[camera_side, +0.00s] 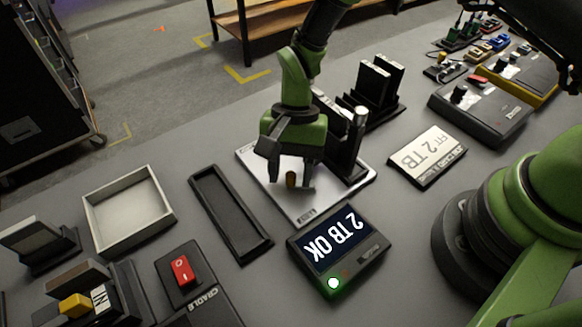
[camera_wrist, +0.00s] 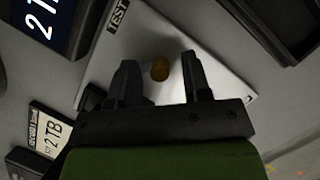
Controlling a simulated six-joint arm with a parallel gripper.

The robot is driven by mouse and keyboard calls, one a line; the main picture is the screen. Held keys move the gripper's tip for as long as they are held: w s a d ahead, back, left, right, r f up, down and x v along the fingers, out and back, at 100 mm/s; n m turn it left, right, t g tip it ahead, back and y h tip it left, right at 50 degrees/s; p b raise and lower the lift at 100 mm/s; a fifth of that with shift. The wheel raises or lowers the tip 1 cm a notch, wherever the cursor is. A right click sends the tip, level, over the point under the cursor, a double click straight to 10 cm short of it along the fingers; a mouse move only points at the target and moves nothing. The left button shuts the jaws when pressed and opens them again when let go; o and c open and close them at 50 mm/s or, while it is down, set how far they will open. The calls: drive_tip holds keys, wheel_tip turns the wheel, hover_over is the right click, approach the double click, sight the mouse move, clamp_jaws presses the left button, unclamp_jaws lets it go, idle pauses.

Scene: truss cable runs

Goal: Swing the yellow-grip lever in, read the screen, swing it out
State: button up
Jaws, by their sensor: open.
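The lever's yellow grip (camera_side: 291,179) shows as a small brownish-yellow knob above the silver test plate (camera_side: 252,165). My gripper (camera_side: 291,186) is open, pointing down over the plate, with one finger on each side of the grip. In the wrist view the grip (camera_wrist: 160,69) lies between the fingertips (camera_wrist: 159,64), with a gap to each finger. The lever's arm is hidden. The screen (camera_side: 334,243) stands in front of the plate and reads "2 TB OK", with a green light lit. Part of it shows in the wrist view (camera_wrist: 50,20).
A black upright fixture (camera_side: 350,145) stands on the plate behind my gripper. A "2 TB" label card (camera_side: 428,157) lies to the right. A long black tray (camera_side: 229,212), a pale open bin (camera_side: 128,212) and a red switch (camera_side: 181,269) are to the left. A slotted rack (camera_side: 374,88) stands behind.

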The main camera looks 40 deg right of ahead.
drive_tip(key=v, duration=1)
drive_tip(key=s+d+r+n+t, duration=0.1)
drive_tip(key=s+d+r+t, duration=0.2)
drive_tip(key=r, duration=0.5)
drive_tip(key=s+d+r+n+t, duration=0.2)
drive_tip(key=s+d+r, duration=0.15)
drive_tip(key=r, duration=0.45)
drive_tip(key=s+d+r+n+t, duration=0.1)
drive_tip(key=s+d+r+t, duration=0.1)
drive_tip(key=s, duration=0.3)
drive_tip(key=s+d+r+n+t+h, duration=0.1)
drive_tip(key=s+d+t, duration=0.2)
drive_tip(key=s, duration=0.2)
drive_tip(key=shift+r, duration=0.35)
drive_tip(key=shift+d, duration=0.1)
